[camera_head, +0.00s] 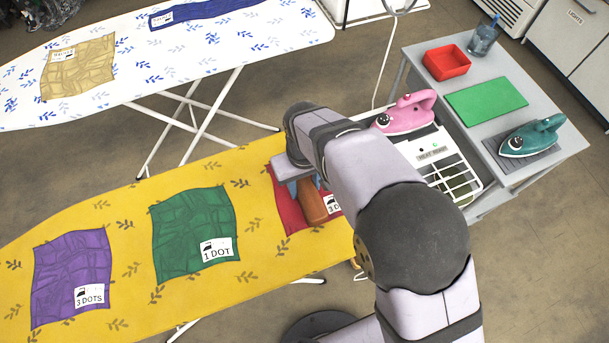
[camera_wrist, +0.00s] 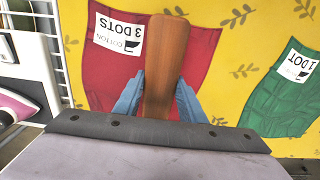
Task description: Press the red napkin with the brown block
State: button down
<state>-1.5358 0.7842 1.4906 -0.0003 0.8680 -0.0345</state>
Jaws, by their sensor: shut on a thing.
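The red napkin (camera_head: 286,212) lies on the yellow ironing board (camera_head: 130,215), partly hidden by my arm. In the wrist view the red napkin (camera_wrist: 110,75) shows a white "COTTON 3 DOTS" label. My gripper (camera_head: 305,186) is shut on the brown block (camera_head: 314,205), over the red napkin. In the wrist view the brown block (camera_wrist: 167,50) is a long wooden piece between the two blue fingers of my gripper (camera_wrist: 158,98). I cannot tell whether the block touches the cloth.
A green napkin (camera_head: 190,235) labelled 1 DOT and a purple napkin (camera_head: 70,275) labelled 3 DOTS lie left on the yellow board. A pink iron (camera_head: 410,112) stands right of my arm. A teal iron (camera_head: 532,136), green mat (camera_head: 486,101) and red tray (camera_head: 447,63) sit on a grey cart.

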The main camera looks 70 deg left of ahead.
dwell(0.6)
jog(key=shift+a+r+p, duration=0.15)
jog(key=shift+r+p, duration=0.35)
jog(key=shift+p, duration=0.05)
jog(key=shift+r+p, duration=1.25)
jog(key=shift+r, duration=0.3)
jog(key=w+r+p, duration=0.5)
jog(key=r+p, duration=0.1)
jog(key=p, duration=0.1)
jog(key=shift+w, duration=0.25)
jog(key=shift+f, duration=0.15)
